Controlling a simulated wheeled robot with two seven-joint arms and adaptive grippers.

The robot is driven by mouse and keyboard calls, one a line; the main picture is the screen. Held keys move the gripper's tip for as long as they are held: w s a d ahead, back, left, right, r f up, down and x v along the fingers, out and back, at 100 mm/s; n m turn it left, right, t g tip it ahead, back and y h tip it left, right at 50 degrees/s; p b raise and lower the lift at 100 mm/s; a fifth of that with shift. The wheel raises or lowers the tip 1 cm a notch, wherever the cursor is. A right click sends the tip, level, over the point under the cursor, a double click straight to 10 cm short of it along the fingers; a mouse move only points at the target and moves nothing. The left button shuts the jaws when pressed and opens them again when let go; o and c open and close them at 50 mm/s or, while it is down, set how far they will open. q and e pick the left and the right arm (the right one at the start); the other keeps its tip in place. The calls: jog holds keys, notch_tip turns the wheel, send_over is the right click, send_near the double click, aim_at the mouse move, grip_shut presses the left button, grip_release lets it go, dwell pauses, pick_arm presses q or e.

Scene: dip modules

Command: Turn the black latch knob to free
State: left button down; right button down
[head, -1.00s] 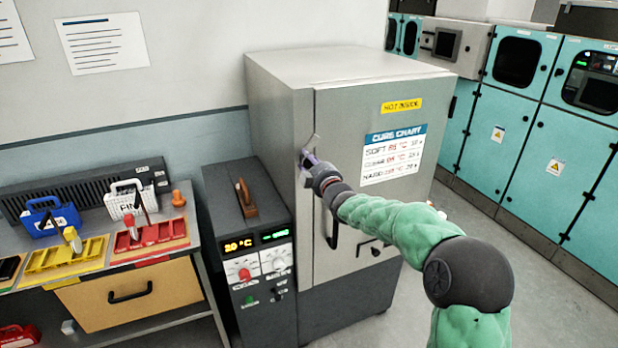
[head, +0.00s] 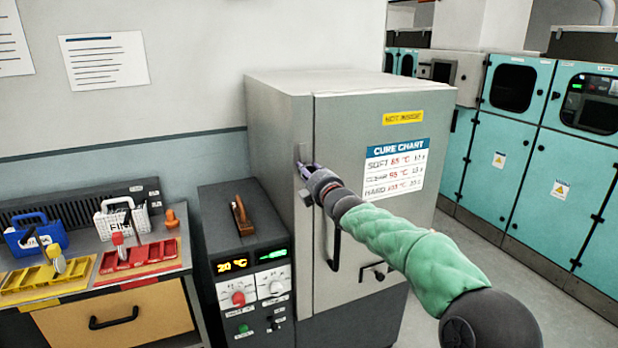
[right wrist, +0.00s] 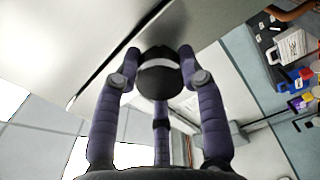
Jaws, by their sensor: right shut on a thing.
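The grey curing oven (head: 345,90) stands in the middle of the head view with its door closed. My right gripper (head: 304,168) is at the left edge of the door, above the black door handle (head: 334,249). In the right wrist view, the fingers of my right gripper (right wrist: 160,78) are shut around the round black latch knob (right wrist: 160,82), which has a pale stripe across its face. The gripper hides the knob in the head view. My left gripper is not in view.
A dark control box (head: 243,245) with lit displays stands left of the oven. A workbench (head: 178,227) at the left holds a blue basket (head: 38,240), a white basket (head: 113,222), and yellow and red trays. Teal cabinets (head: 545,170) line the right, with open floor before them.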

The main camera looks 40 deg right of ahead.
dwell(0.3)
jog(key=c, duration=0.7)
grip_release()
jog(key=shift+w, duration=0.1)
jog(key=shift+c, duration=0.2)
jog(key=v, duration=1.2)
jog(key=shift+f, duration=0.15)
